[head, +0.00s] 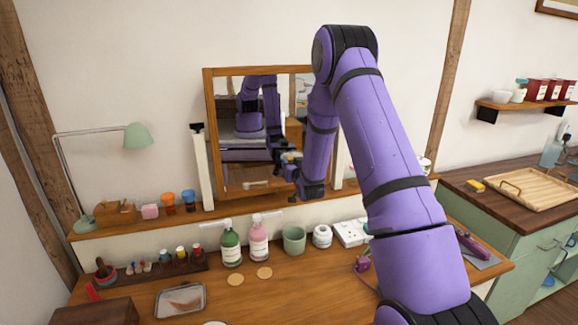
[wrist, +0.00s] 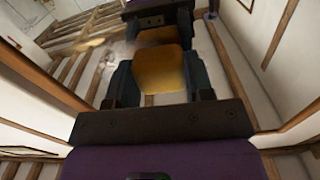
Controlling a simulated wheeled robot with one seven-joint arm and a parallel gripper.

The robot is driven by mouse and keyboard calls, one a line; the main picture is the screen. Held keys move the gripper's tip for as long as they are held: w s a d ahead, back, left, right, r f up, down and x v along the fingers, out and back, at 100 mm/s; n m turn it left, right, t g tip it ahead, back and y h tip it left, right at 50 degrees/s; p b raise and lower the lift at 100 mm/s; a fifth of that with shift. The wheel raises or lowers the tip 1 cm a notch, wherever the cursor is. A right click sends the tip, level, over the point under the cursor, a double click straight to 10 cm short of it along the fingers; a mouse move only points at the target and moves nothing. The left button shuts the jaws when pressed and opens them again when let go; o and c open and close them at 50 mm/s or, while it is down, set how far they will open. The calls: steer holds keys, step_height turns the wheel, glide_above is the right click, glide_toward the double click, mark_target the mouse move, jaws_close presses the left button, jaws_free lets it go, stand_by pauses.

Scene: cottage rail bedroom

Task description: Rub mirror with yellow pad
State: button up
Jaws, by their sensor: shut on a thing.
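The mirror (head: 240,178) has a wooden frame and stands upright against the wall at the back of the dressing table. It shows a reflection of my purple arm. My gripper (head: 288,165) is in front of the mirror's right part, close to the glass. In the wrist view my gripper (wrist: 158,75) is shut on the yellow pad (wrist: 158,70), with dark fingers on both sides of it. The mirror fills much of the wrist view, with the pad's reflection just beyond the pad. I cannot tell whether the pad touches the glass. My arm hides the mirror's right side in the head view.
A green bottle (head: 230,247), a pink bottle (head: 258,240), a green cup (head: 294,240) and a white jar (head: 322,237) stand below the mirror. A green lamp (head: 138,136) is at left. A small yellow block (head: 476,186) and wooden tray (head: 525,187) are on the right counter.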

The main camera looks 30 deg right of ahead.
steer(key=s+d, duration=0.2)
steer(key=d, duration=0.5)
steer(key=shift+d, duration=0.15)
stand_by(0.5)
